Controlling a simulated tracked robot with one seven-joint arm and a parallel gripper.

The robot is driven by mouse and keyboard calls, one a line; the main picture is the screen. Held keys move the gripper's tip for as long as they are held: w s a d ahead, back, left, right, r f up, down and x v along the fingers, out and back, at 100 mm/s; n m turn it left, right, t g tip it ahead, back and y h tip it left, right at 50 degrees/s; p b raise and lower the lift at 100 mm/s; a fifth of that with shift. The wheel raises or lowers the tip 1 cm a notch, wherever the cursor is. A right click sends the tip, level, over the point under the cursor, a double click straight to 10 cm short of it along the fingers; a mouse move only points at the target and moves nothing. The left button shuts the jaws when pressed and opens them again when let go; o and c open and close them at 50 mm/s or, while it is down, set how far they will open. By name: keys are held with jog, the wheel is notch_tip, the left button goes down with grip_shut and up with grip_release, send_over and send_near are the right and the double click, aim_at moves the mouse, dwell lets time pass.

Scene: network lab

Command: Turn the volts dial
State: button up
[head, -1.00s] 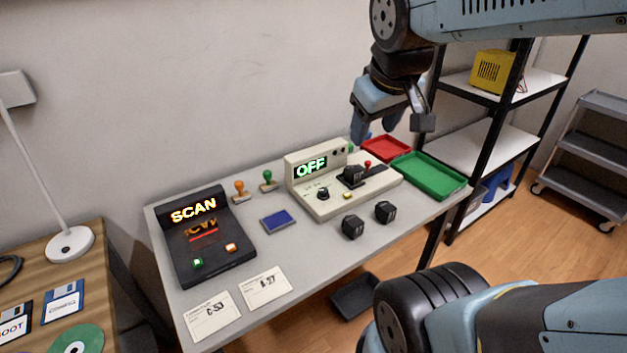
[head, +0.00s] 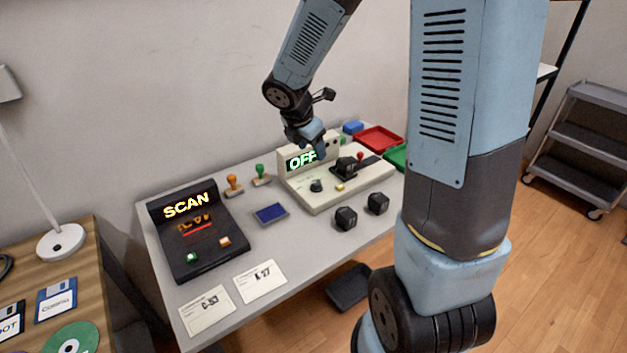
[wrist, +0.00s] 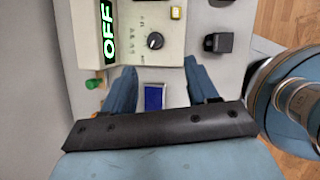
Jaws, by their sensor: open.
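The dial (head: 316,186) is a small black knob on the sloped front of a beige device (head: 338,200) whose display reads OFF in green. In the wrist view the dial (wrist: 155,41) shows a white pointer mark and small printed marks around it, too small to read. My gripper (head: 312,150) is above the device, close to its display in the head view. In the wrist view my gripper (wrist: 160,72) is open and empty, with its two fingers apart. The dial lies beyond the fingertips, roughly in line with the gap, and nothing touches it.
A blue pad (head: 270,213), stamps (head: 234,184) and a SCAN unit (head: 203,240) are to the left.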

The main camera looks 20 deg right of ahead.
aim_at(316, 182)
jog(key=w+d+f+n, duration=0.1)
jog(key=f, duration=0.4)
jog(key=w+d+f, duration=0.1)
jog(key=w+f, duration=0.1)
jog(key=f, duration=0.3)
jog(key=w+f+n, duration=0.1)
jog(key=w+f, duration=0.1)
jog(key=f, duration=0.3)
jog(key=shift+d+f+n, duration=0.3)
jog(key=shift+d+f, duration=0.1)
jog(key=shift+c, duration=0.2)
